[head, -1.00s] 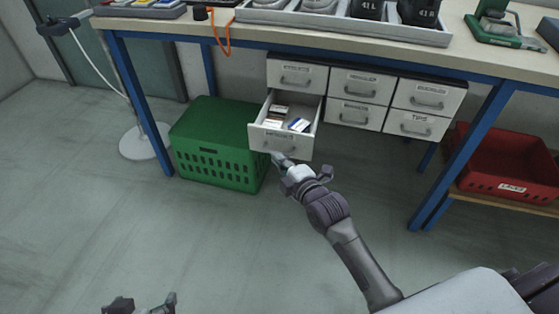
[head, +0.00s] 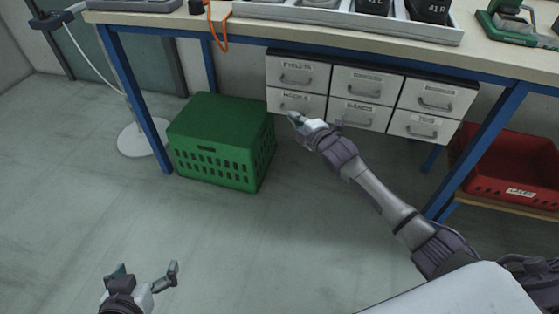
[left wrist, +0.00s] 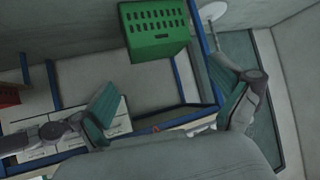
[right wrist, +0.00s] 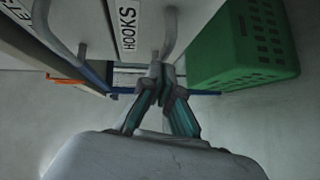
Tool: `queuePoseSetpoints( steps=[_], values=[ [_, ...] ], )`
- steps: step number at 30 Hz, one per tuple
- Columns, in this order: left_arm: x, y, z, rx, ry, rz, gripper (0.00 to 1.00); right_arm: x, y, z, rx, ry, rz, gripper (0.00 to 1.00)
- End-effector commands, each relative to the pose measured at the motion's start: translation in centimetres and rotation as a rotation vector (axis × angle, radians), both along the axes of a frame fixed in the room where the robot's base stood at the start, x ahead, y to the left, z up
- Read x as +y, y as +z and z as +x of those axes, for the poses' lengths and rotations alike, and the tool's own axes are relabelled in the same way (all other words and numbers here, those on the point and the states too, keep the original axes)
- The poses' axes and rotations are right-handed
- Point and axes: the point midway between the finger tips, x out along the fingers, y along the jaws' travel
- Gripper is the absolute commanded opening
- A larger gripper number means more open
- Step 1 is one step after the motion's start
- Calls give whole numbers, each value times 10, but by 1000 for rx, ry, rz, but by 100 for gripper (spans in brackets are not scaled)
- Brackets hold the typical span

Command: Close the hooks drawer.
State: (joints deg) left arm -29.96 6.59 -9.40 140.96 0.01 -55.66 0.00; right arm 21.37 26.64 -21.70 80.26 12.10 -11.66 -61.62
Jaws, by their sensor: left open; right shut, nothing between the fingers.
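The hooks drawer (head: 283,101) is the lower left drawer of the white drawer unit under the bench. In the head view its front sits level with the drawers beside it. In the right wrist view the hooks drawer (right wrist: 113,25) shows its "HOOKS" label and bar handle (right wrist: 166,40). My right gripper (head: 297,118) is shut and empty at the drawer's front, by the handle; its fingertips also show in the right wrist view (right wrist: 161,80). I cannot tell whether they touch the handle. My left gripper (head: 146,277) is open and empty, low over the floor, far from the drawers.
A green crate (head: 215,170) stands on the floor left of the drawers. A red bin (head: 500,185) sits on a low shelf at right. Blue bench legs (head: 140,105) flank the drawer unit. The floor in front is clear.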

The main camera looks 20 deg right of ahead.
Motion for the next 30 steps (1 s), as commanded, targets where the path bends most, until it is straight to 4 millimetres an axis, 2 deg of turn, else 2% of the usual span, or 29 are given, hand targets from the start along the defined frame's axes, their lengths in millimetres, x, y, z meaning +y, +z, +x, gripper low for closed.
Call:
queuePoseSetpoints(
  steps=[22,30],
  values=[
    [-1,2,1,-5,-1,-2,100,-8,5,7,-6,-6,-3,0],
    [12,-22,-32,208,15,47,100,-5,9,4,-4,-2,-3,0]
  ],
)
